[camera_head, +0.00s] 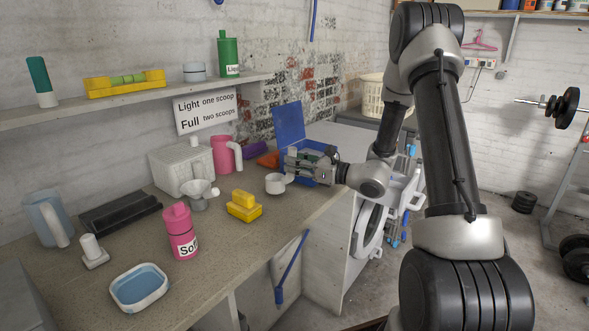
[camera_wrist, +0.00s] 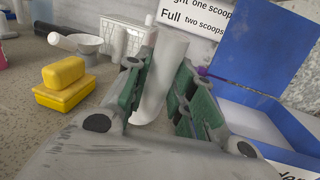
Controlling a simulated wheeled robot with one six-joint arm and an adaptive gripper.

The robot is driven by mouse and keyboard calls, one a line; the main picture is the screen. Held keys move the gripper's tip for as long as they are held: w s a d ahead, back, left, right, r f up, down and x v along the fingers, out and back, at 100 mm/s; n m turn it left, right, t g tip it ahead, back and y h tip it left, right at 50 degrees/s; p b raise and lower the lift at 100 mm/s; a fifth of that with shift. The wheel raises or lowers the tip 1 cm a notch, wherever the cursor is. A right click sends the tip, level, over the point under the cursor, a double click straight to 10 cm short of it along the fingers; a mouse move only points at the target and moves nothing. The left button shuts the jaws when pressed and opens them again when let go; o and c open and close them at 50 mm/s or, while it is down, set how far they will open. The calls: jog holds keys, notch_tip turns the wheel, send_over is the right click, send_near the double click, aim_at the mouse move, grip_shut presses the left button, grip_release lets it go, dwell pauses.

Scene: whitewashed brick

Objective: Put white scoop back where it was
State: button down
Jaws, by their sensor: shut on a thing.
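My gripper (camera_head: 291,165) is shut on the white scoop (camera_head: 275,184). In the head view its round cup sticks out to the left, below the fingers. In the wrist view a white part of the scoop (camera_wrist: 165,72) stands between the two green-padded fingers (camera_wrist: 157,100). I cannot tell whether the scoop touches the worktop. The blue box (camera_head: 318,181) with its lid (camera_head: 288,122) open stands just behind and right of my gripper. In the wrist view the blue box (camera_wrist: 275,145) is on the right, with a pale inside and a partly cut-off label.
A sign (camera_head: 206,109) reads "Light one scoop, Full two scoops". The front worktop has free room.

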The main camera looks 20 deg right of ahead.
jog(key=shift+f, duration=0.75)
jog(key=shift+f, duration=0.15)
jog(key=c, duration=1.2)
grip_release()
